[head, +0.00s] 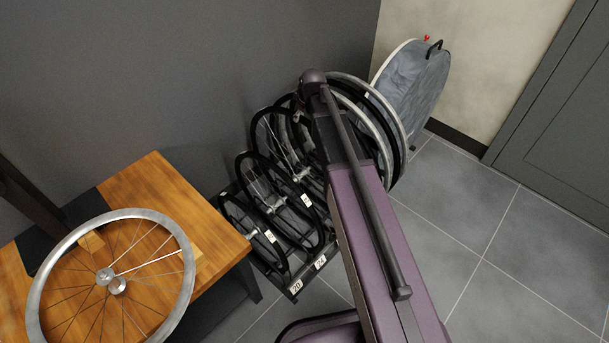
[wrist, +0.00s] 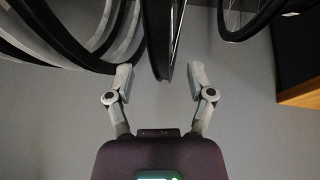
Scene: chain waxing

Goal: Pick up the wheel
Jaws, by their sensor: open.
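In the wrist view, my gripper (wrist: 161,78) is open, with one finger on each side of a dark-rimmed wheel (wrist: 160,42). The wheel's lower edge reaches between the fingertips, with a visible gap on the right; contact on the left is unclear. In the head view my purple arm hides the gripper and part of the rack. Several wheels stand upright in a row there, including a small black wheel (head: 254,238) at the near end and a large silver-rimmed wheel (head: 390,105) at the far end. Which one is between my fingers cannot be told from the head view.
A wooden bench (head: 150,190) at the left bears a silver-rimmed wheel (head: 180,262) lying flat. The rack (head: 294,287) has number labels and stands by the dark wall. A round grey bag (head: 412,85) leans behind it. The tiled floor (head: 500,250) at right is clear.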

